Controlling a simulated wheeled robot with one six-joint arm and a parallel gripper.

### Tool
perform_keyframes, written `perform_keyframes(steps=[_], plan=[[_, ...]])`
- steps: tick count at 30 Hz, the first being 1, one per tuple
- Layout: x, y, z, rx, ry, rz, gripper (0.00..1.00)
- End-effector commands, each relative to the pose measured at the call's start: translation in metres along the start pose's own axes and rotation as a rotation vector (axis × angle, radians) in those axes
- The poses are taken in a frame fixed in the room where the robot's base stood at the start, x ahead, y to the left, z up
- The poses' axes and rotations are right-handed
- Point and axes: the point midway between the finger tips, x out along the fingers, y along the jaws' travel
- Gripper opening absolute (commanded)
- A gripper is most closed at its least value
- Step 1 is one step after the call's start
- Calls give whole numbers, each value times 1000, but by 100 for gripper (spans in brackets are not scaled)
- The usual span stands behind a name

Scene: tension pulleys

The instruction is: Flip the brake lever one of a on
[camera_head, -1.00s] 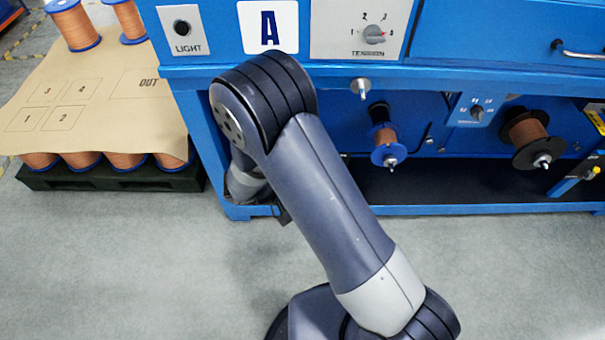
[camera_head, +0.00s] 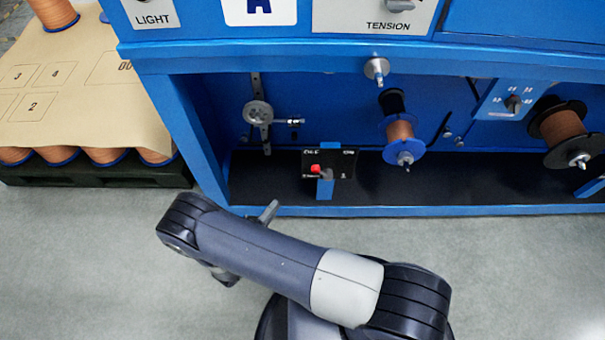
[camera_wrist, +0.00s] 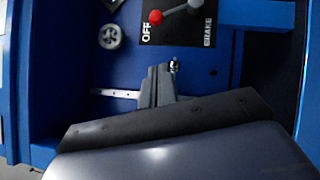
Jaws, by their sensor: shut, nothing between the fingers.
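The brake lever (camera_head: 316,169) has a red knob and sits on a small black panel (camera_head: 345,165) low inside the blue bay under the letter A sign (camera_head: 260,10). In the wrist view the lever's red knob (camera_wrist: 156,17) is at the top, on the side marked OFF, and BRAKE is printed at the panel's other side. My gripper (camera_wrist: 164,72) is shut and empty, its fingers pointing toward the panel but apart from the lever. In the head view my gripper is mostly hidden behind my arm.
A spoked pulley (camera_head: 257,113) hangs on a strip left of the panel. A copper spool (camera_head: 401,135) and a darker-flanged spool (camera_head: 562,125) are at right. The bay's blue front lip (camera_head: 450,210) runs below. Spools under brown board (camera_head: 75,100) stand left.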

Motion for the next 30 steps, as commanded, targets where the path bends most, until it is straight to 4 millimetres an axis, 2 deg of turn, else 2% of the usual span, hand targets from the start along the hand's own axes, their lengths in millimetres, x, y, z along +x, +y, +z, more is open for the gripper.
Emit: perform_keyframes(steps=[6, 17, 23, 30], plan=[[-6, -8, -3, 8, 26, 23, 0], [-1, -8, -3, 7, 23, 21, 0], [26, -8, -3, 6, 19, 19, 0], [72, -7, -4, 7, 19, 19, 0]])
